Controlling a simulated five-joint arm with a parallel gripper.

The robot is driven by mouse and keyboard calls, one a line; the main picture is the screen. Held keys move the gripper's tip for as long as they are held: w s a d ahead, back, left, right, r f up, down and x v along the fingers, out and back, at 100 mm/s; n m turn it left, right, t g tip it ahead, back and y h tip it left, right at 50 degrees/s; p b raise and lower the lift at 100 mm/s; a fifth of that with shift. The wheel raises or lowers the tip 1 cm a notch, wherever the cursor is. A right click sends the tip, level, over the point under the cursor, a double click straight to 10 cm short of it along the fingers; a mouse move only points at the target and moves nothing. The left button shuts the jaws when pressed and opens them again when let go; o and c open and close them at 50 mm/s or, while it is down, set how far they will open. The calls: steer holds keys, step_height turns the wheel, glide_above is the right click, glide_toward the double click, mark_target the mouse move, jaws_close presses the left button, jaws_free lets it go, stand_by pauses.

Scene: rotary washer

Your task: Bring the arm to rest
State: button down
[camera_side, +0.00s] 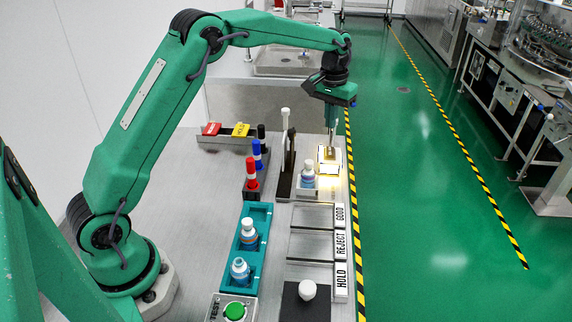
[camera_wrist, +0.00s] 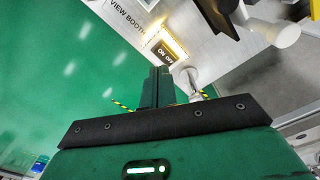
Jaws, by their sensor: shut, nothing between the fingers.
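My gripper (camera_side: 331,148) points down above the lit end of the viewing booth at the far right of the bench, with my arm stretched out over the bench. Its narrow fingers are together with nothing between them. In the wrist view the shut fingers (camera_wrist: 158,88) reach toward the ON/OFF switch plate (camera_wrist: 166,52), beside a glowing light strip. I cannot tell whether the fingertips touch the switch. A white-capped bottle (camera_side: 308,176) stands in the booth just left of and nearer than the fingers.
A teal tray (camera_side: 263,221) holds two bottles. GOOD, REJECT and HOLD bays (camera_side: 312,246) lie along the right edge. A white knob (camera_side: 307,290), green TEST button (camera_side: 235,311), upright markers (camera_side: 251,172) and a dark post (camera_side: 287,170) stand nearby. The green floor (camera_side: 430,170) is clear.

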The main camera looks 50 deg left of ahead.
steer(key=s+d+r+m+t, duration=0.1)
steer(key=s+d+r+t, duration=0.15)
steer(key=s+r, duration=1.25)
steer(key=s+f+m+t, duration=0.1)
steer(key=s+f, duration=0.2)
steer(key=s, duration=0.7)
steer(key=s+f+t, duration=0.1)
steer(key=s+f, duration=0.2)
steer(key=s, duration=0.7)
steer(key=shift+d+m+t, duration=0.35)
steer(key=shift+d+m, duration=0.05)
steer(key=shift+r, duration=0.1)
